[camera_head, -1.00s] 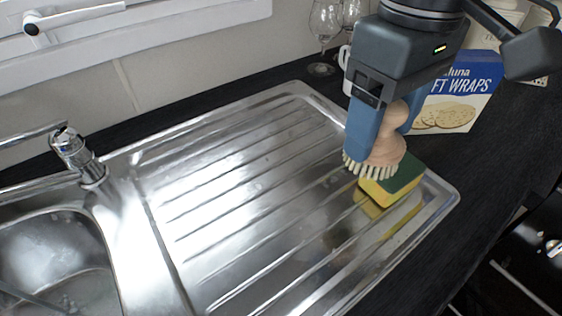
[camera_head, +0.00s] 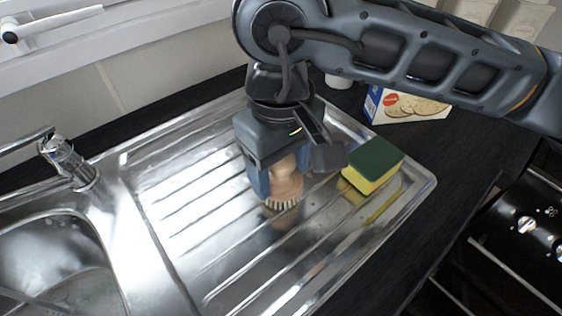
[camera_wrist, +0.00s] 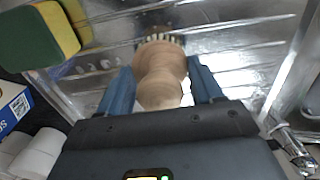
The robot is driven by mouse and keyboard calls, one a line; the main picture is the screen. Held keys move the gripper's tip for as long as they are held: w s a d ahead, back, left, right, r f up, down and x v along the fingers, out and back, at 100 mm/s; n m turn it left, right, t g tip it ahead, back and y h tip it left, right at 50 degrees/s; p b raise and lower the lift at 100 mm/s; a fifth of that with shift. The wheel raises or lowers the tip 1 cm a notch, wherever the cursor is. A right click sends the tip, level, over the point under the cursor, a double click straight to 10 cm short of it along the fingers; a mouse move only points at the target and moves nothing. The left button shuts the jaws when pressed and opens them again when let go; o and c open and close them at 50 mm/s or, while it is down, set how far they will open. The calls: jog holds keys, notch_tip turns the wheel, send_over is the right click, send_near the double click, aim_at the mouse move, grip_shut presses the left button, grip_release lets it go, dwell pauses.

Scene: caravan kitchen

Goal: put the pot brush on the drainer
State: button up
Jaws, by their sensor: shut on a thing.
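The pot brush (camera_head: 286,182) has a pale wooden body with light bristles pointing down. My gripper (camera_head: 272,186) is shut on the brush over the middle of the steel drainer (camera_head: 190,215). In the wrist view the brush (camera_wrist: 160,75) sits between the two blue fingers of my gripper (camera_wrist: 160,90), bristles at the far end. The bristles are close to the ridged drainer surface; I cannot tell whether they touch it. The upper part of the brush is hidden by my gripper in the head view.
A green and yellow sponge (camera_head: 373,165) lies on the drainer right of the brush. The sink bowl (camera_head: 50,260) and tap (camera_head: 68,160) are at the left. A wraps box (camera_head: 405,105) stands behind on the dark worktop. The drainer's left part is clear.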

jog(key=shift+f+b, duration=0.2)
jog(key=shift+b, duration=0.15)
jog(key=o, duration=1.1)
jog(key=shift+r, duration=0.15)
jog(key=shift+r+p, duration=0.15)
jog(key=shift+p, duration=0.25)
notch_tip(320, 180, up, 12)
jog(key=shift+f+b, duration=0.1)
jog(key=shift+b, duration=0.7)
